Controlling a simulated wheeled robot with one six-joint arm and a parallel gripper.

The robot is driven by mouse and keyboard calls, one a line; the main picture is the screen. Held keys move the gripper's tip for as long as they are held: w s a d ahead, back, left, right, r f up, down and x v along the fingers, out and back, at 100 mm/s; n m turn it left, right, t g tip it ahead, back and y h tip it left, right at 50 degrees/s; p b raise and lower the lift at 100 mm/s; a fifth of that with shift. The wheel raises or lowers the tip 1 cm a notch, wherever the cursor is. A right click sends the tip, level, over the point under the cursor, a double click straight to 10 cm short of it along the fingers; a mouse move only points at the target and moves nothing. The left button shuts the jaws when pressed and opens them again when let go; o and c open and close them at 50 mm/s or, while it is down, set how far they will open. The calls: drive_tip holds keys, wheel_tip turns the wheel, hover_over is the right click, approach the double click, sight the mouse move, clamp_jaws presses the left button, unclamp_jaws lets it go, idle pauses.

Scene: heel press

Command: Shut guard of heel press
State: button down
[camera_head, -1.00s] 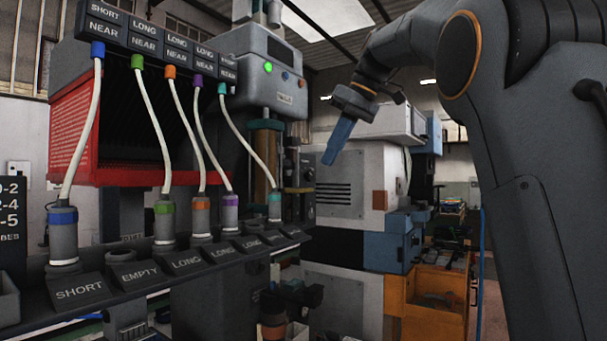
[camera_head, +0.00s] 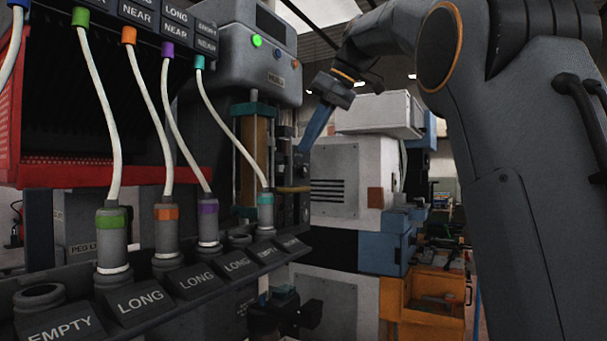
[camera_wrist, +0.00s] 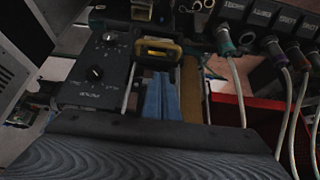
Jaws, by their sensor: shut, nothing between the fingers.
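The heel press (camera_head: 235,75) is a grey machine with a lit green lamp, left of centre in the head view. A yellow handle (camera_head: 293,189) sticks out low on its front; it also shows in the wrist view (camera_wrist: 158,48), between two pale upright rails. It appears to belong to the guard, but the guard panel itself is hard to make out. My gripper (camera_head: 303,149) has blue fingers, shut and empty, pointing down above the handle at the press front. In the wrist view the fingertips (camera_wrist: 162,74) appear just short of the handle; contact cannot be told.
A control panel with knobs (camera_wrist: 92,72) is beside the rails. A labelled socket rack (camera_head: 170,285) with several white cables stands in front of the press. A red mesh box (camera_head: 120,172) is at left. A white and blue cabinet (camera_head: 345,185) and an orange cart (camera_head: 425,300) stand at right.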

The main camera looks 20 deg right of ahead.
sight(293, 210)
drive_tip(key=x, duration=0.5)
drive_tip(key=shift+s+f, duration=0.1)
drive_tip(key=shift+s+d+f+p, duration=0.15)
drive_tip(key=shift+d+f+p, duration=0.05)
drive_tip(key=shift+f, duration=0.65)
drive_tip(key=shift+s+d+f+p, duration=0.15)
drive_tip(key=shift+d+f+p, duration=0.05)
drive_tip(key=shift+f, duration=0.65)
wheel_tip(293, 210, down, 11)
drive_tip(key=b, duration=0.7)
drive_tip(key=shift+f, duration=0.1)
